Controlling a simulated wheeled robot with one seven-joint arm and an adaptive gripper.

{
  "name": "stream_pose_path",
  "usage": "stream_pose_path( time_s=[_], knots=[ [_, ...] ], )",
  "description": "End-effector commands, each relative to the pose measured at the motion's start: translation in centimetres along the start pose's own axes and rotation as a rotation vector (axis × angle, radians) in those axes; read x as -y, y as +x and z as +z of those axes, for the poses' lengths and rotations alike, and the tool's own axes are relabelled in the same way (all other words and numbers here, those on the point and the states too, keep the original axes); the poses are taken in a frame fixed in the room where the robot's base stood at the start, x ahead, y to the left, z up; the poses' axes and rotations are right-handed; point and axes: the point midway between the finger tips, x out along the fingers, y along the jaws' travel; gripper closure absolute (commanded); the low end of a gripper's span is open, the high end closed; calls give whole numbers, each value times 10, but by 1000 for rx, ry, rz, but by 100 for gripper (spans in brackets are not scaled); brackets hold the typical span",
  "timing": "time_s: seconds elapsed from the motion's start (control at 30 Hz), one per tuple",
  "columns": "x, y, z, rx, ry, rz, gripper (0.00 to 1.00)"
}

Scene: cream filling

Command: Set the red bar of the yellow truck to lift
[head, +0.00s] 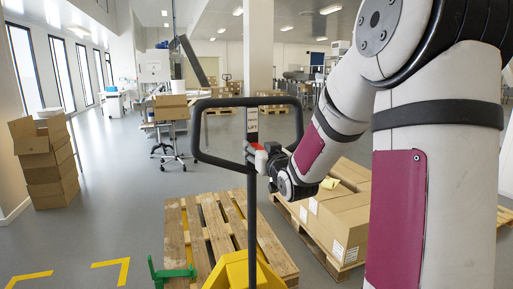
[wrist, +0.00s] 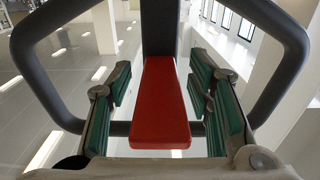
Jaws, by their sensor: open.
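The yellow truck (head: 232,274) stands low at the front of the head view. Its dark looped handle (head: 196,130) rises above it. The red bar (wrist: 160,105) sits inside the loop. In the wrist view it lies between the two green-padded fingers of my gripper (wrist: 162,88), with a visible gap on each side. My gripper (head: 256,152) is open at the handle in the head view and covers most of the bar there. A small plate marked LIFT (head: 252,131) shows just above it. The bar's exact setting cannot be told.
A wooden pallet (head: 190,225) lies behind the truck. Another pallet with cardboard boxes (head: 335,222) is to the right, beneath my arm. Stacked cartons (head: 48,165) stand at the left. The grey floor (head: 110,215) between is clear, with yellow floor marks.

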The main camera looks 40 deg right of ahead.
Motion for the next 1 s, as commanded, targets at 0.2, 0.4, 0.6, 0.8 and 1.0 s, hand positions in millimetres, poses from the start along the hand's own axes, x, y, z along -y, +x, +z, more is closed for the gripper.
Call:
stream_pose_path(
  time_s=[0.2,0.4,0.6,0.8,1.0],
  knots=[
    [0,0,0,0,0,0,71],
    [0,0,0,0,0,0,100],
    [1,1,2,-11,0,0,100],
    [1,3,8,-74,-1,1,100],
    [1,3,11,-146,0,1,100]
  ],
)
